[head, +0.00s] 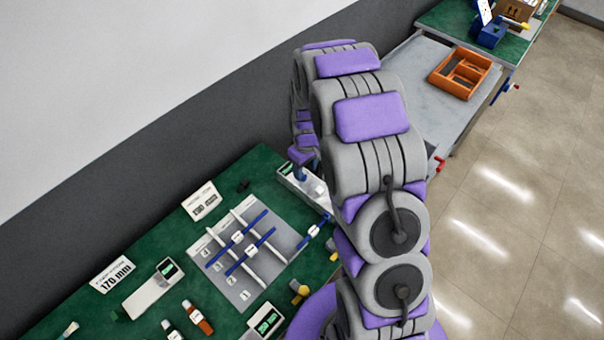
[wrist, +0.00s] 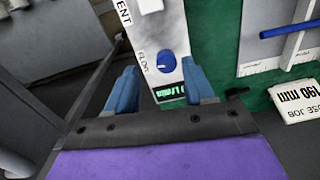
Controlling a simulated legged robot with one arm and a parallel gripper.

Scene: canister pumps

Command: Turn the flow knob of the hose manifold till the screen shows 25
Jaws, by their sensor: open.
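The hose manifold (wrist: 146,32) is a pale panel in the wrist view, with a blue flow knob (wrist: 166,61) marked FLOW. Its small screen (wrist: 170,91) shows green characters ending in l/min; the number is partly cut off and I cannot read it fully. My gripper (wrist: 159,68) is open, with one blue finger on each side of the knob in this view. I cannot tell whether either finger touches it. In the head view the manifold (head: 312,196) is at the bench's right end, partly hidden by my arm, with my gripper (head: 298,174) over its far end.
A grey hose board (head: 280,240) with blue and white bars lies on the green bench (head: 150,235) beside the manifold. A card (head: 200,201), bottles (head: 198,318) and a small meter (head: 152,289) stand nearby. An orange tray (head: 462,73) is on a farther grey table.

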